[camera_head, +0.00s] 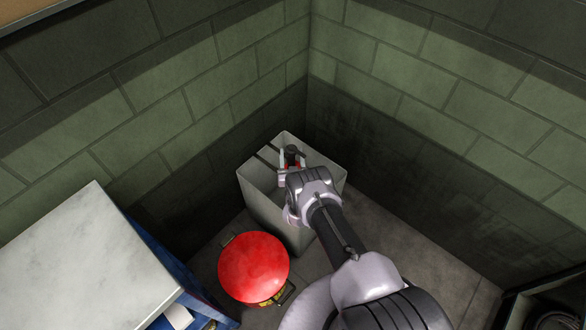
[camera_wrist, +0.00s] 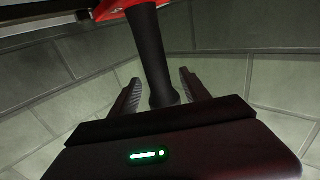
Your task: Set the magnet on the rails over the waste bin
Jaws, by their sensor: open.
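The magnet (camera_head: 292,152) shows as a black knob with red parts at the top of the pale grey waste bin (camera_head: 268,215). In the wrist view its black handle (camera_wrist: 152,55) runs up to a red part at the top edge. A dark rail (camera_head: 266,161) crosses the bin's mouth; my gripper and arm hide much of the rest. My gripper (camera_head: 291,165) is open, with one finger on each side of the handle. The wrist view also shows my gripper (camera_wrist: 160,78) with gaps beside the handle. Whether the magnet rests fully on the rails is hard to tell.
The bin stands in a corner between green block walls (camera_head: 210,85). A red round-topped object (camera_head: 254,266) stands on the floor in front of it. A table with a pale top (camera_head: 80,262) and blue frame is at left. Floor right of the bin is clear.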

